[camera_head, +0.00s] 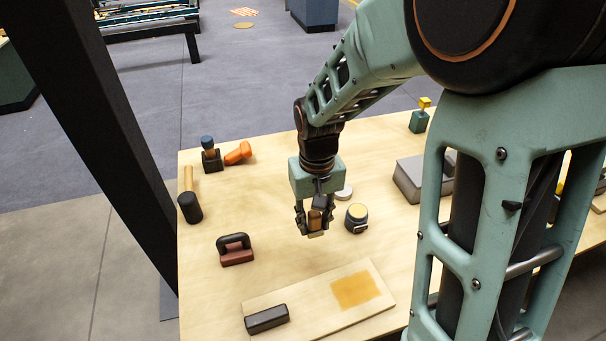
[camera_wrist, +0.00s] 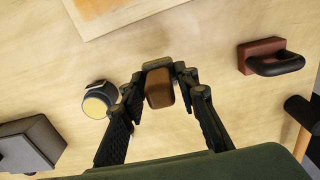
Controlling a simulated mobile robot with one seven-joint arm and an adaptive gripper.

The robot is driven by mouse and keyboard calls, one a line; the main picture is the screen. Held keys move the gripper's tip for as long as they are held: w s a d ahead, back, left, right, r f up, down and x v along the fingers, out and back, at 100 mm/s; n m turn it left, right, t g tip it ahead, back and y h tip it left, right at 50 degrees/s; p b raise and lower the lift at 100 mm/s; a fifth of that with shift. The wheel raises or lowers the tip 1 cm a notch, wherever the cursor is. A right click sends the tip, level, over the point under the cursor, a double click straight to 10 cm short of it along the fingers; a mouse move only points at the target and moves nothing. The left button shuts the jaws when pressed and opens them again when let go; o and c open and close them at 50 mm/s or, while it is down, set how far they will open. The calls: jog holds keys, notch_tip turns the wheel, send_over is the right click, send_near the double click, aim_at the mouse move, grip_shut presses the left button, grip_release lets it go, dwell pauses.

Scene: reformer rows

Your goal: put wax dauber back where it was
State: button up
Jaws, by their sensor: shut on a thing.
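My gripper (camera_head: 315,218) is shut on a small brown wooden block with a pale pad at its lower end, which I take to be the wax dauber (camera_head: 315,222). In the wrist view the dauber (camera_wrist: 159,89) sits between the two fingertips (camera_wrist: 158,76), pad end away from the palm. It is over the bare table top; whether it touches the wood I cannot tell. An open dark jar with yellow contents (camera_head: 357,218) stands just right of the gripper; it also shows in the wrist view (camera_wrist: 98,104).
A pale board (camera_head: 312,300) with an orange patch carries a black block (camera_head: 266,319). A red block with a black handle (camera_head: 236,250), a mallet (camera_head: 190,207), an orange piece (camera_head: 238,153), a white disc (camera_head: 343,192) and a grey box (camera_head: 408,178) surround clear table.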

jog(key=w+f, duration=0.1)
jog(key=f, duration=0.1)
jog(key=w+a+f, duration=0.1)
jog(key=w+f, duration=0.1)
jog(key=w+a+f, duration=0.1)
jog(key=f, duration=0.1)
jog(key=shift+w+a, duration=0.1)
jog(key=shift+w, duration=0.2)
jog(key=shift+w+f+b, duration=0.1)
jog(key=shift+f+b, duration=0.25)
jog(key=shift+f, duration=1.25)
jog(key=shift+f, duration=0.15)
jog(key=o, duration=1.1)
jog(key=shift+o, duration=0.2)
notch_tip(320, 180, up, 12)
jog(key=p, duration=0.1)
jog(key=shift+r, duration=0.2)
